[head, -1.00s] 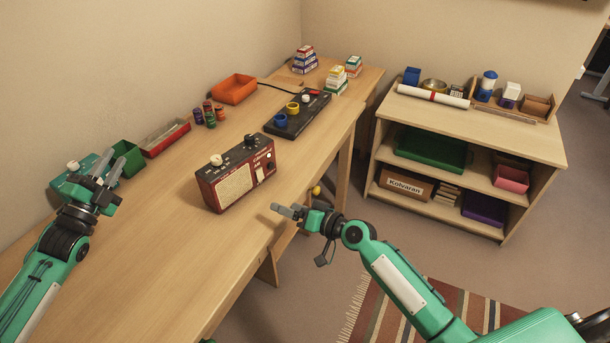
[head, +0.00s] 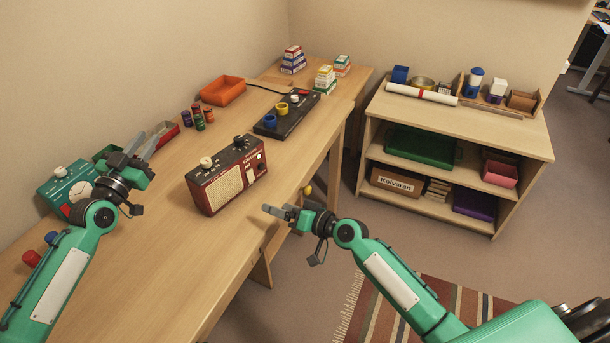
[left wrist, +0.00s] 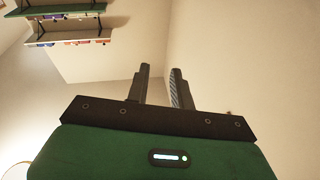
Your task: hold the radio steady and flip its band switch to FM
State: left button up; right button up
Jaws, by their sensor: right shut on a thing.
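The red radio (head: 202,199) stands upright on the wooden desk, with a cream grille, dark top, pale top knob and small controls on its right side. The band switch and its setting are too small to tell. My left gripper (head: 141,149) is open and empty, left of the radio and above the desk, apart from the radio. Its parted fingers also show in the left wrist view (left wrist: 160,88), where no radio appears. My right gripper (head: 278,211) is at the desk's front edge, right of the radio and apart from it. Its fingers are close together; what they hold cannot be made out.
A teal device with a dial (head: 58,191) stands behind my left arm. A black board with rings (head: 287,119), an orange tray (head: 222,91) and several small cans lie further back. A shelf unit (head: 465,125) stands at the right. Desk space in front of the radio is clear.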

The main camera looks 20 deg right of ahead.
pick_arm(q)
jog(key=s+d+g, duration=0.1)
jog(key=d, duration=0.2)
jog(key=s+d+f+g+h, duration=0.1)
jog(key=d, duration=0.2)
jog(key=s+d+f+n+g+h, duration=0.1)
jog(key=d, duration=0.2)
jog(key=shift+s+d+g, duration=0.2)
jog(key=shift+d+g, duration=0.2)
jog(key=s+d+r+m+g+h, duration=0.1)
jog(key=s+d+g+h, duration=0.3)
jog(key=s+d+g, duration=0.9)
jog(key=shift+s+d+r+m+h, duration=0.3)
jog(key=shift+s+d+r+m, duration=0.15)
jog(key=shift+s+d, duration=3.25)
jog(key=shift+w+d, duration=0.55)
jog(key=shift+d, duration=0.05)
